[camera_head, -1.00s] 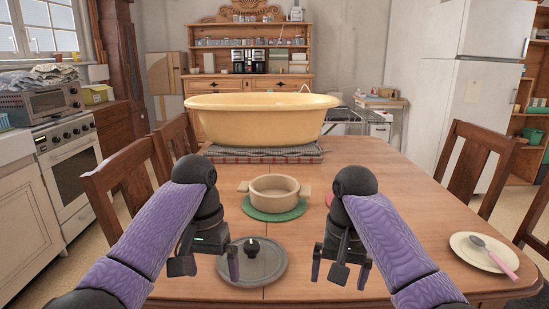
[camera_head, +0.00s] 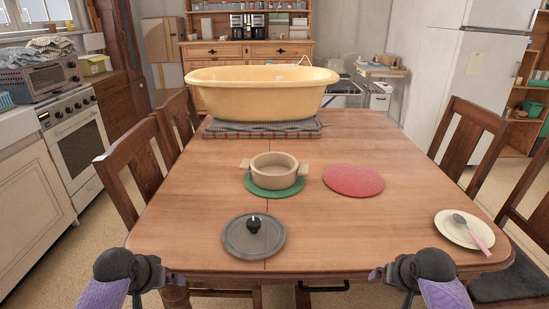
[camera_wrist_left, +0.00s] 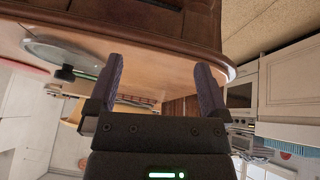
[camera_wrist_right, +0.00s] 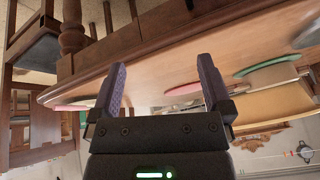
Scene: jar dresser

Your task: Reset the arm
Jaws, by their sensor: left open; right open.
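My left arm shows at the bottom left of the head view, drawn back at the table's near edge. In the left wrist view my left gripper (camera_wrist_left: 160,75) has its fingers apart with nothing between them. My right arm shows at the bottom right of the head view, also at the near edge. In the right wrist view my right gripper (camera_wrist_right: 162,85) has its fingers apart and holds nothing. The wooden table (camera_head: 350,225) stands in front of both arms.
A beige pot (camera_head: 274,172) sits on a green mat (camera_head: 275,192). A grey lid (camera_head: 240,240) lies nearer. A red mat (camera_head: 353,180) is bare. A plate (camera_head: 450,229) with a spoon (camera_head: 473,231) is at right. A yellow tub (camera_head: 260,95) stands at the far end. Chairs flank the table.

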